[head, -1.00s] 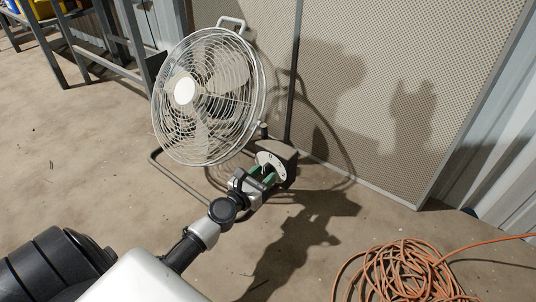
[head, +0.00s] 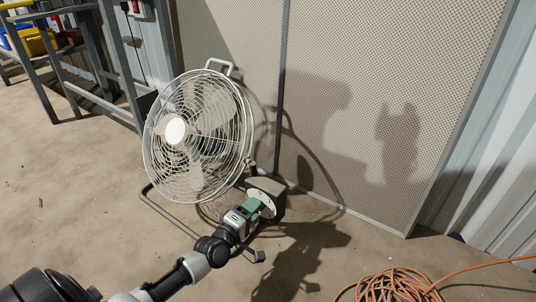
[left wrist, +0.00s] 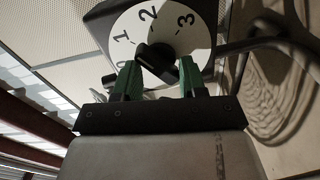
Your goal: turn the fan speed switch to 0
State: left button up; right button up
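The fan (head: 198,135) stands on the floor on a tube frame, with its switch box (head: 272,188) at its lower right. In the left wrist view the white dial (left wrist: 190,20) shows 1, 2 and 3; the 0 is partly hidden behind the left finger. A black knob (left wrist: 160,58) sits at the dial's middle, its bar slanting toward the lower right. My left gripper (head: 256,207) is at the dial face. Its green fingers (left wrist: 158,72) are apart, one on each side of the knob; whether they touch it I cannot tell. My right gripper is not in view.
A perforated panel (head: 340,70) stands behind the fan. An orange cable coil (head: 390,287) lies on the floor at the lower right. A metal rack (head: 100,60) with bins is at the upper left. Floor left of the fan is clear.

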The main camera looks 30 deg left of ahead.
pick_arm(q)
jog(key=s+r+m+p, duration=0.2)
jog(key=s+m+p, duration=0.2)
jog(key=s+m, duration=0.5)
jog(key=s+d+r+m+t+h+p, duration=0.1)
jog(key=d+r+p, duration=0.3)
jog(key=r, duration=0.6)
jog(key=s+d+r+m+t+h+p, duration=0.2)
jog(key=d+r+t+p, duration=0.2)
jog(key=r, duration=0.7)
jog(key=s+d+r+m+t+h+p, duration=0.1)
jog(key=s+d+r+t+p, duration=0.1)
jog(key=r, duration=0.8)
jog(key=shift+s+d+r+t+h+p, duration=0.4)
jog(key=shift+d+p, duration=0.65)
jog(key=shift+d, duration=0.85)
jog(key=shift+w+f, duration=0.15)
jog(key=shift+f, duration=0.05)
